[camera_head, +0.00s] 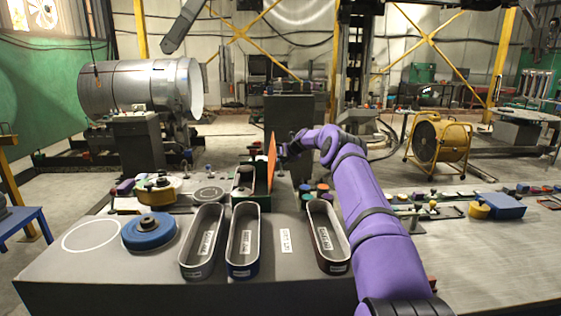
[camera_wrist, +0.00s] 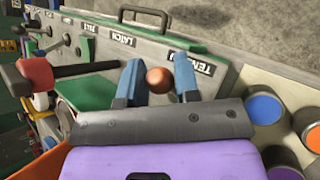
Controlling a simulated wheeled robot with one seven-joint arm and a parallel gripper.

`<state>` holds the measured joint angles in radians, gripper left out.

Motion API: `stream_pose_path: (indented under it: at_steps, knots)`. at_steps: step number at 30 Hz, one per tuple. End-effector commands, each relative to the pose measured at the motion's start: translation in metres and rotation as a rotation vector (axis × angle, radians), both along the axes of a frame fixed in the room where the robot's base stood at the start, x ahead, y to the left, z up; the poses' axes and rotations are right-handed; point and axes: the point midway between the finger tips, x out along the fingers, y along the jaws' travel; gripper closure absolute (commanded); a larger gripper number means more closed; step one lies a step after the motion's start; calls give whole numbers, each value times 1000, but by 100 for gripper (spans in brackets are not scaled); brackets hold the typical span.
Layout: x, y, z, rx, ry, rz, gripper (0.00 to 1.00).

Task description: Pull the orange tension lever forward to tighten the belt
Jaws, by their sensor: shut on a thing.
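In the wrist view, the two blue fingers of my gripper (camera_wrist: 159,85) stand on either side of a round orange-brown knob (camera_wrist: 158,80). The knob is the end of the tension lever; its shaft is hidden. My gripper is shut on this knob. A label partly covered by the right finger, beginning "TEN" (camera_wrist: 203,69), is on the grey panel (camera_wrist: 222,78) behind it. In the head view, my gripper (camera_head: 283,152) is at the far side of the bench, just right of an upright orange plate (camera_head: 271,160). The lever and the belt cannot be made out there.
A red-ended handle (camera_wrist: 35,76) stands left of my fingers in the wrist view, with an orange sheet below it. Coloured round pots (camera_wrist: 263,108) lie close on the right. On the bench are oblong trays (camera_head: 203,240) and a blue disc (camera_head: 149,231).

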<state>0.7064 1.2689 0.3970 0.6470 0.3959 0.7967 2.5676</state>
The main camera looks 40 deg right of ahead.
Motion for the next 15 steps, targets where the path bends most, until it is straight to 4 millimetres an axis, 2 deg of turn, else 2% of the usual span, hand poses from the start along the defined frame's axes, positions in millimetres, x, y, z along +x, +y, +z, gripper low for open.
stream_pose_path:
  at_steps: [9, 10, 13, 15]
  knots:
    - [0, 1, -1, 1, 1, 0, 100]
    - [1, 1, -1, 1, 1, 0, 68]
    - [0, 1, -1, 1, 1, 0, 45]
    - [0, 1, -1, 1, 1, 0, 45]
